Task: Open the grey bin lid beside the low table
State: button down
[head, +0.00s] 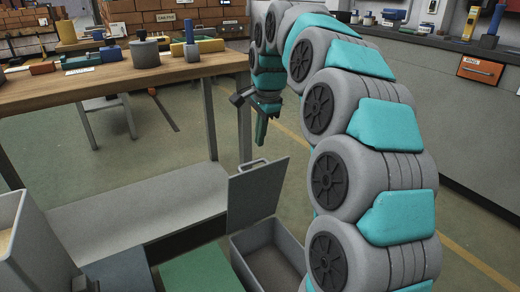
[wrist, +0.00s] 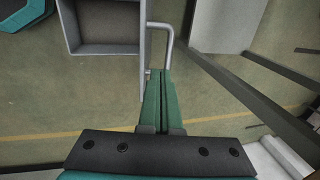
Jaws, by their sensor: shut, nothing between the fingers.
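The grey bin (head: 240,262) stands on the floor with its inside showing. Its grey lid (head: 254,203) stands roughly upright at the bin's back edge, with the handle (head: 252,164) at its top. The low table (head: 140,212) is a long grey surface to the left of the bin. My gripper (head: 261,143) points down just above and behind the raised lid, its green fingers together and empty. In the wrist view the fingers (wrist: 160,72) end close to the lid's handle (wrist: 170,38); I cannot tell whether they touch. The lid is seen edge-on there, beside the open bin (wrist: 104,49).
A tall wooden workbench (head: 120,80) with tools and blocks is behind on the left; its leg is close to my gripper. A pale box (head: 45,245) is at the lower left. A grey cabinet (head: 450,110) lines the right. Green floor is free behind the lid.

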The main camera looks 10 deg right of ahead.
jog(key=x, duration=0.8)
jog(key=shift+f, duration=0.3)
jog(key=shift+w, duration=0.1)
